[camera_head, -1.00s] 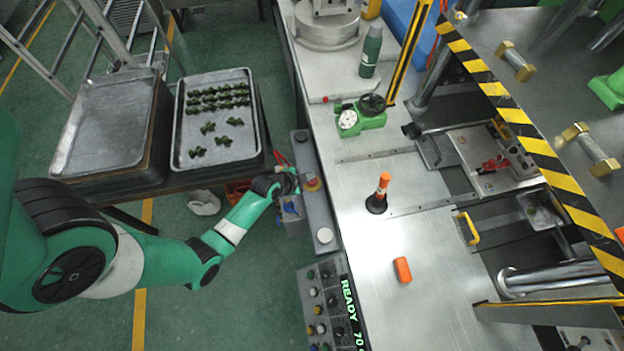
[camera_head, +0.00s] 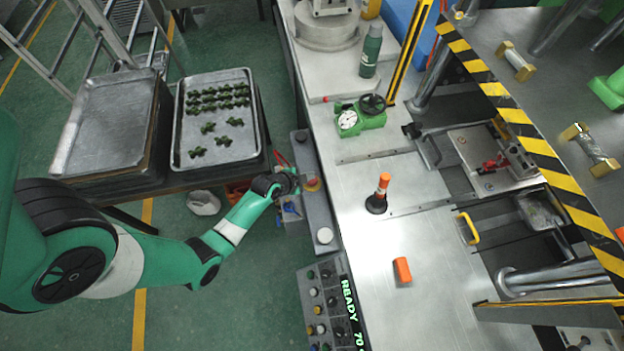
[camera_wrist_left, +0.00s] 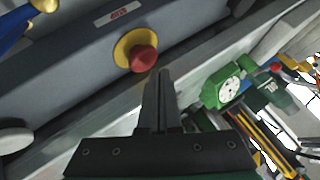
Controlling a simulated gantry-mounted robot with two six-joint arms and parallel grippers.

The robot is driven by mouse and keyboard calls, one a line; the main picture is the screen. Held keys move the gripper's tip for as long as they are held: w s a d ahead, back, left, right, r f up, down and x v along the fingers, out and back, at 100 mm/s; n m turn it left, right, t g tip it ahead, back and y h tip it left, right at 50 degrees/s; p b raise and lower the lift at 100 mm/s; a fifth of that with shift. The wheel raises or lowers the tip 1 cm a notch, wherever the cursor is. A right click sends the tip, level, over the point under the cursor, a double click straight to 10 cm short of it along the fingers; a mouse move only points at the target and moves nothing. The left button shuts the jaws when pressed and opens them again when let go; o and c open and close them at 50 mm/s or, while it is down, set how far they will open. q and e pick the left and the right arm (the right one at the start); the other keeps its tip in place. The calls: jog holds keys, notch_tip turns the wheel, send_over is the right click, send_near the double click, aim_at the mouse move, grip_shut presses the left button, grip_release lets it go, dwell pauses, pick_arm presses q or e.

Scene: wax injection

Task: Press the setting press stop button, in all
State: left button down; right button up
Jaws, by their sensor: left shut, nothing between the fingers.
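The stop button is a red mushroom cap (camera_wrist_left: 143,58) on a yellow ring, set in a dark grey panel (camera_wrist_left: 75,65) under a small red-and-white label. In the head view only part of the button (camera_head: 313,185) shows beside my left gripper (camera_head: 298,181). In the left wrist view my left gripper (camera_wrist_left: 164,75) is shut and empty. Its fingertips appear just below and right of the red cap; I cannot tell whether they touch it. My right gripper is not in view.
A white round button (camera_head: 325,236) sits lower on the same panel. A control box (camera_head: 330,305) with a READY display stands below. A green gauge (camera_head: 360,117), an orange-handled tool (camera_head: 381,192) and an orange block (camera_head: 402,270) are on the metal bench.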

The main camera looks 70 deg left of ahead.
pick_arm(q)
jog(key=shift+f+b, duration=0.35)
jog(key=shift+f, duration=0.1)
jog(key=shift+f+b, duration=0.5)
jog(key=shift+f, duration=0.05)
dwell(0.7)
dwell(0.3)
jog(key=shift+r+p, duration=0.95)
notch_tip(320, 180, up, 5)
jog(key=p, duration=0.5)
jog(key=shift+r, duration=0.1)
